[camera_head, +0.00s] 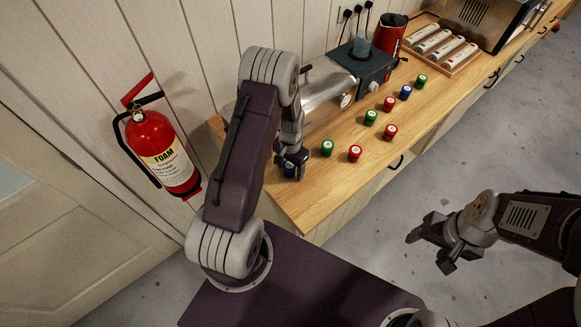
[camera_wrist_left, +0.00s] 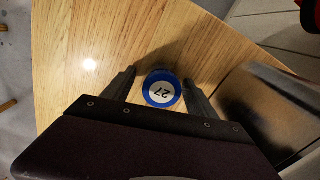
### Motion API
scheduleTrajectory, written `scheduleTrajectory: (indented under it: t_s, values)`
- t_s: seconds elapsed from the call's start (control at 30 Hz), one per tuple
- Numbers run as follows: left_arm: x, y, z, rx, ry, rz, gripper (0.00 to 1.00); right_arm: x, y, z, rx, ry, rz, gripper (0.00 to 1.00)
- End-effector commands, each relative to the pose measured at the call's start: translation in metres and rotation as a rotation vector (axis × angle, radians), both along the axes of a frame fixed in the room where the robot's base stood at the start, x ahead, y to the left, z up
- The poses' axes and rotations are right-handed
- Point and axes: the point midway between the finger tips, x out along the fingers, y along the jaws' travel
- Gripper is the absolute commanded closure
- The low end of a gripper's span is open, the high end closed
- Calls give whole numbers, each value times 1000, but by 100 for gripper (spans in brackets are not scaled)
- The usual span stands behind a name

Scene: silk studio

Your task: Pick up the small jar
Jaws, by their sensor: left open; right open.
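Several small jars with red, green or blue sides and white-labelled tops stand on the wooden counter. A blue jar (camera_wrist_left: 162,88) with "27" on its lid stands between the open fingers of my left gripper (camera_wrist_left: 162,84) in the left wrist view. In the head view that blue jar (camera_head: 289,170) is mostly hidden behind my left gripper (camera_head: 296,168). A green jar (camera_head: 327,148) and a red jar (camera_head: 355,153) stand to the right of it. My right gripper (camera_head: 428,251) is open and empty, over the floor, away from the counter.
A metal cylinder machine (camera_head: 325,92) lies along the wall just behind the left gripper. More jars, including a blue one (camera_head: 405,92), stand further along. A red kettle (camera_head: 390,35) and a wooden tray (camera_head: 447,47) are at the back. A fire extinguisher (camera_head: 160,150) hangs on the left wall.

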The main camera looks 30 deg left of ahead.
Motion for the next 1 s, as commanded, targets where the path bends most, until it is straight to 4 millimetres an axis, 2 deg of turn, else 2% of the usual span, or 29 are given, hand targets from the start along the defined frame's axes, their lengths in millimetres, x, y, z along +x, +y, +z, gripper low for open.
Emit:
scheduleTrajectory:
  t_s: [0.13, 0.37, 0.4, 0.73, 0.87, 0.93, 1.0]
  values:
    - [0, 0, 0, 0, -1, 0, 33, 0, 0, -1, 0, 0, 0, 38]
    - [0, 0, 0, 0, 0, 0, 97, 0, 0, -1, 0, 0, 0, 38]
    - [0, 0, 0, 0, -1, 0, 100, 0, 0, -1, 0, 0, 0, 38]
    - [1, 0, 7, 1, -2, 0, 100, 0, 0, -3, 0, 0, 0, 38]
    - [1, 0, 23, 1, -5, 0, 100, 0, 0, -9, 0, 0, 0, 38]
    - [2, 0, 37, 2, -7, 0, 100, 0, 0, -13, 0, 0, 0, 38]
    - [14, -6, 46, 1, -7, -4, 100, 0, 0, -18, 0, 0, 0, 38]
